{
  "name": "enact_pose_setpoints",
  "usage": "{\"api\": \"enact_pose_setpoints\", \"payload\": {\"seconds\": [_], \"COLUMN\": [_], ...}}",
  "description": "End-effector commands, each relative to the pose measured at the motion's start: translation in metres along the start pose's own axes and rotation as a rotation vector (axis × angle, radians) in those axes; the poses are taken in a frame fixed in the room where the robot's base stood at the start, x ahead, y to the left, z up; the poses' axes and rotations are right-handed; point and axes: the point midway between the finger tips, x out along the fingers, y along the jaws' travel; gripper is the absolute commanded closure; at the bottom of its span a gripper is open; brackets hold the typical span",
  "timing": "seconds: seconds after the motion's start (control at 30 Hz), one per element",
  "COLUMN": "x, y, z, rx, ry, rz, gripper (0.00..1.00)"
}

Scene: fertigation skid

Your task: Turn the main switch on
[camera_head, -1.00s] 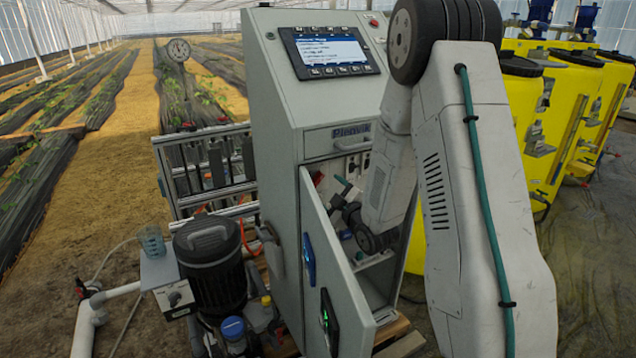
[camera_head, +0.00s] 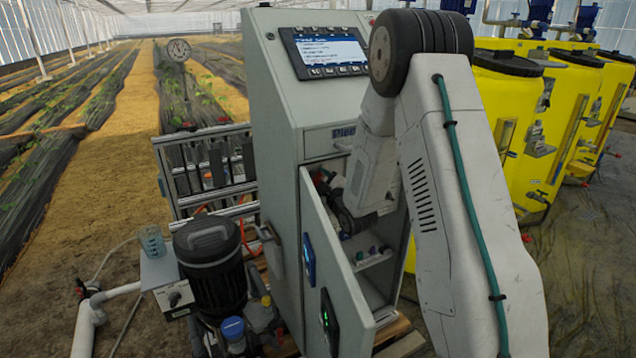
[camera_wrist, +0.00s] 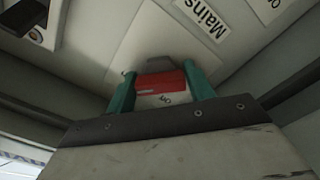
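The main switch (camera_wrist: 162,82) shows in the wrist view as a red handle with a grey end, on a pale plate below a "Mains" label (camera_wrist: 202,18). An "ON" marking sits beside the handle, seen turned over. The two teal fingers of my gripper (camera_wrist: 161,88) stand on either side of the red handle. The handle fills most of the space between them, and I cannot tell whether they press on it. In the head view my wrist reaches into the open cabinet (camera_head: 280,140), and my arm hides much of its inside.
The cabinet door (camera_head: 335,270) stands open in front, close to my arm. A screen (camera_head: 327,52) is on the cabinet top. A black pump motor (camera_head: 210,260) stands to the left. Yellow tanks (camera_head: 545,120) stand at the right.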

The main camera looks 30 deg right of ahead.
Motion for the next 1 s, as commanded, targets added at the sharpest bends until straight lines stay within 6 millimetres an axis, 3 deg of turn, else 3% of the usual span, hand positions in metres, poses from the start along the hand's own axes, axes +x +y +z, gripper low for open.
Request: {"api": "enact_pose_setpoints", "payload": {"seconds": [0.03, 0.07, 0.1, 0.6, 0.63, 0.7, 1.0], "x": [-0.0001, -0.0001, -0.0001, -0.0004, -0.0004, -0.0004, -0.0016], "y": [0.0001, 0.0000, 0.0000, -0.0005, -0.0004, -0.0005, -0.0002], "z": [-0.0001, -0.0001, -0.0001, 0.0000, 0.0000, 0.0000, 0.0001], "rx": [0.000, 0.000, 0.000, 0.085, 0.085, 0.085, 0.084], "ry": [0.000, 0.000, 0.000, 0.000, 0.000, 0.000, 0.000], "rz": [0.000, 0.000, 0.000, 0.000, 0.000, 0.000, 0.000], "gripper": [0.62, 0.70, 0.72, 0.73, 0.48, 0.29, 0.29]}}
